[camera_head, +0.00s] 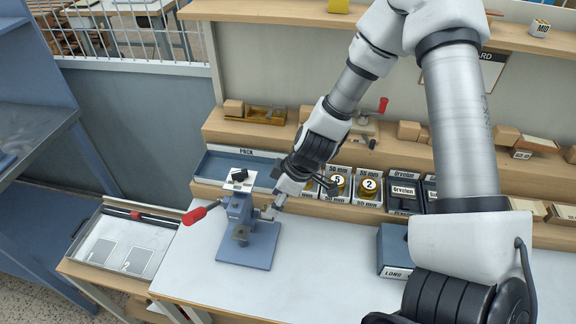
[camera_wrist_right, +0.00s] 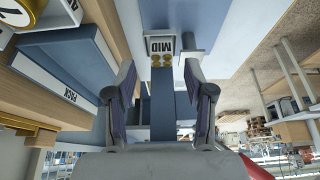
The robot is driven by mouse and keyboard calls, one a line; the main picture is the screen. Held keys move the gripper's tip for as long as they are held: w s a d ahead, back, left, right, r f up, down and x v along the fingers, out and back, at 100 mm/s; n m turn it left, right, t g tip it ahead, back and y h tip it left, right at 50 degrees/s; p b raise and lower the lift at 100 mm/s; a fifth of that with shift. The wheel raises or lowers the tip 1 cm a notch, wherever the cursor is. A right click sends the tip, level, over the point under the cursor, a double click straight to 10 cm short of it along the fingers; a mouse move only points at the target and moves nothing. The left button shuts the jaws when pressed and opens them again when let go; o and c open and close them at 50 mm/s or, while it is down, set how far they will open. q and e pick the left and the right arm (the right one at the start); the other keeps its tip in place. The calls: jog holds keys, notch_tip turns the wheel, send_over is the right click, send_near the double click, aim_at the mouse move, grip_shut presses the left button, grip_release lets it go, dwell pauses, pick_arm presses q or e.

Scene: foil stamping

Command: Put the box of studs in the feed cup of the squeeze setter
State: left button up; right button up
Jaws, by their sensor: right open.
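The squeeze setter (camera_head: 262,247) is a blue press with a red-ended lever, standing on the left part of the white bench. My right gripper (camera_head: 268,212) is close beside its upper body, pointing down and left. In the right wrist view its two fingers (camera_wrist_right: 160,78) are spread apart with nothing clamped between them. My left gripper is out of view.
A blue PACK tray (camera_head: 220,165) lies behind the setter. A blue LONG box (camera_head: 393,250) stands at the right. The bench middle is clear.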

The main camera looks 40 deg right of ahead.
jog(key=p+v, duration=0.9)
jog(key=s+a+f+m+g+h, duration=0.1)
jog(key=s+a+f+m, duration=0.1)
jog(key=s+f, duration=0.3)
jog(key=s+a+f+m+g+h, duration=0.1)
jog(key=s+a+f+m, duration=0.2)
jog(key=s+f, duration=0.2)
jog(key=s+a+f+m+g+h, duration=0.1)
jog(key=s+a+f+m, duration=0.1)
jog(key=s+f, duration=0.3)
jog(key=shift+s+a+f+m, duration=0.15)
jog(key=shift+s+m, duration=0.65)
jog(key=shift+s, duration=0.6)
